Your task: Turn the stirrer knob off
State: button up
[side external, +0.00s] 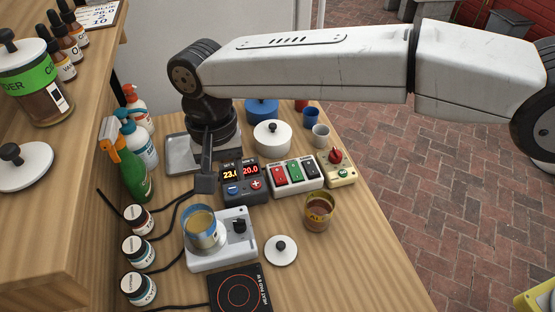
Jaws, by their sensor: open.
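The stirrer (222,254) is a white box on the wooden bench, with a small black knob (239,226) on the right of its top. A glass beaker (201,232) of yellowish liquid stands on the stirrer's left part. My dark gripper (205,184) hangs from the arm beyond the stirrer, up and left of the knob in the picture, and apart from it. It is open, and nothing shows between its fingers, which partly overlap from this side. Which way the knob points is too small to tell.
A temperature controller (243,190) stands close right of my gripper, beside a switch box (295,177) and a red-knobbed box (337,167). An amber cup (318,212), white lid (281,251) and black hotplate (240,292) surround the stirrer. Spray bottles (132,165) and jars (138,250) line the left.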

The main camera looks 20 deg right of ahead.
jog(key=shift+m+t, duration=0.5)
jog(key=shift+m, duration=0.1)
send_over(239, 221)
notch_tip(239, 221, down, 7)
jog(key=shift+f, duration=0.1)
jog(key=shift+f, duration=0.1)
jog(key=shift+f, duration=3.7)
grip_shut()
